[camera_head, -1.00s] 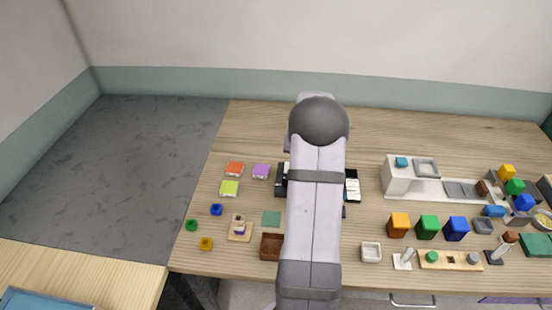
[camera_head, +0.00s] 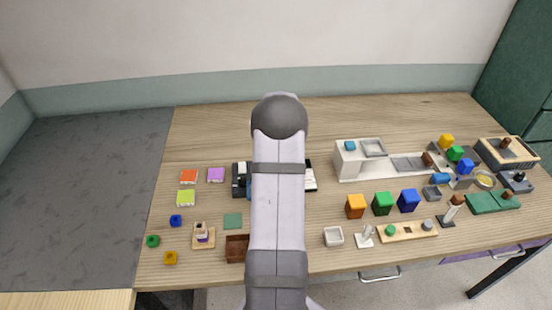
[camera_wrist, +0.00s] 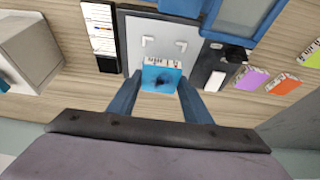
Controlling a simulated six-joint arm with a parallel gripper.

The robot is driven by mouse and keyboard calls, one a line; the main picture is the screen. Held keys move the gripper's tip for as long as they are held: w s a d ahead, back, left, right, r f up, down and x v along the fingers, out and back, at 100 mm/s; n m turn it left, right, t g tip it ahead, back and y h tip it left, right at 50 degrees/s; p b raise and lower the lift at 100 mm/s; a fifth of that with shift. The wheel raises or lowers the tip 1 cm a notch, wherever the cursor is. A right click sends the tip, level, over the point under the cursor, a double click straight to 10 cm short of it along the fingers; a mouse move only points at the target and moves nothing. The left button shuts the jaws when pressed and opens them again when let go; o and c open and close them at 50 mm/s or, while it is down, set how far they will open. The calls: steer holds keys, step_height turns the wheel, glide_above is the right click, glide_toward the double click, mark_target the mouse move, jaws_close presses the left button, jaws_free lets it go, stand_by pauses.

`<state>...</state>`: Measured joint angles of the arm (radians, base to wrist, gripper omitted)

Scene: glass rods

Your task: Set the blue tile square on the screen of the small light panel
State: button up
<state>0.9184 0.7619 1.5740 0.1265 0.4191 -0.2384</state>
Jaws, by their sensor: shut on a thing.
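In the wrist view, the blue tile (camera_wrist: 161,79), with a pale, marked strip along one edge, sits between the fingertips of my gripper (camera_wrist: 160,84). The gripper is shut on it. The light panel's pale grey screen (camera_wrist: 165,33) has white corner marks and a dark frame. The tile overlaps the screen's near edge in this view, short of the two visible corner marks. I cannot tell whether it touches the panel. In the head view, my arm hides the gripper, the tile and most of the panel; a dark part (camera_head: 239,180) shows left of the arm.
Orange (camera_head: 188,176), purple (camera_head: 216,174) and lime (camera_head: 185,198) tiles lie left of the panel. A white machine (camera_head: 348,160) stands right of it. A printed black-and-white card (camera_wrist: 102,30) lies beside the panel. Bare table lies behind the panel.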

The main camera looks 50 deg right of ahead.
steer(key=shift+f+b, duration=1.3)
steer(key=shift+f, duration=0.7)
steer(key=o, duration=1.2)
steer(key=shift+o, duration=0.2)
steer(key=b+v, duration=0.2)
steer(key=v, duration=0.5)
steer(key=shift+r, duration=0.15)
steer(key=shift+a, duration=0.1)
